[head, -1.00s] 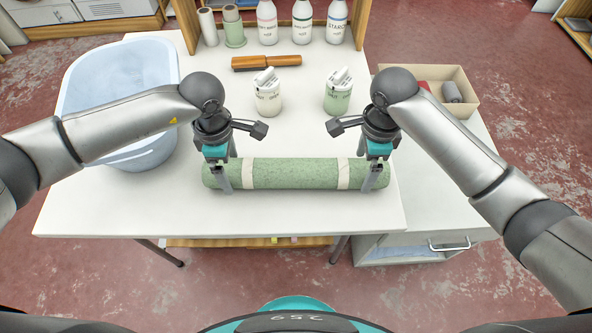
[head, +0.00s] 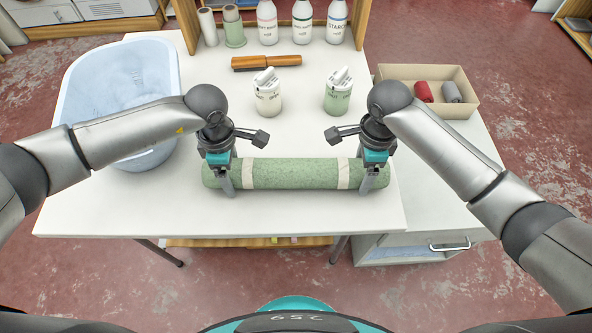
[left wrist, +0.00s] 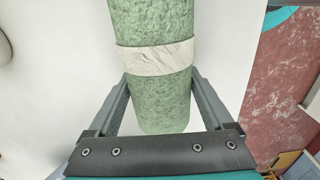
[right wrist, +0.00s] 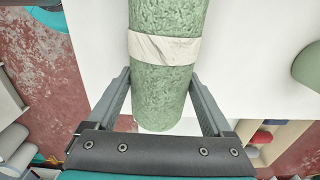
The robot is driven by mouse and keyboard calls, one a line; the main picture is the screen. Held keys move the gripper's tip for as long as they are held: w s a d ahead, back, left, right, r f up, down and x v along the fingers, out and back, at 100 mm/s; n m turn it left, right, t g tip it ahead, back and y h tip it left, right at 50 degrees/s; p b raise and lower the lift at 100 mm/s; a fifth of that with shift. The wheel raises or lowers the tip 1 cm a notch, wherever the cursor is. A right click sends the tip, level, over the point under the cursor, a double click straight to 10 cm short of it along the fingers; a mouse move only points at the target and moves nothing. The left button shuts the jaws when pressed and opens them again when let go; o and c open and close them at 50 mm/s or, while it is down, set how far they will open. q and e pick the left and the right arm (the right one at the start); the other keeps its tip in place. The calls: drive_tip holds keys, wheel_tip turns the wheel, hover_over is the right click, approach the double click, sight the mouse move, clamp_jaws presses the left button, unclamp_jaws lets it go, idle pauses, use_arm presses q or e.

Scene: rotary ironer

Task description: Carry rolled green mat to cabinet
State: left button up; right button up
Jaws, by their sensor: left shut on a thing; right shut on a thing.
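The rolled green mat (head: 295,174) lies lengthwise near the front of the white table (head: 150,215), with a pale band near each end. My left gripper (head: 226,180) is shut on its left end, with fingers on both sides of the roll. My right gripper (head: 370,180) is shut on its right end in the same way. The left wrist view shows the mat (left wrist: 155,88) between the left fingers, and the right wrist view shows the mat (right wrist: 165,82) between the right fingers. I cannot tell whether the mat touches the table.
A pale blue tub (head: 120,75) stands at the table's left. A box with red and grey rolls (head: 400,75) and a drawer unit (head: 405,248) are at right.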

use_arm(q)
clamp_jaws()
use_arm(e)
clamp_jaws()
use_arm(q)
drive_tip(key=shift+r, duration=0.2)
use_arm(e)
drive_tip(key=shift+r, duration=0.2)
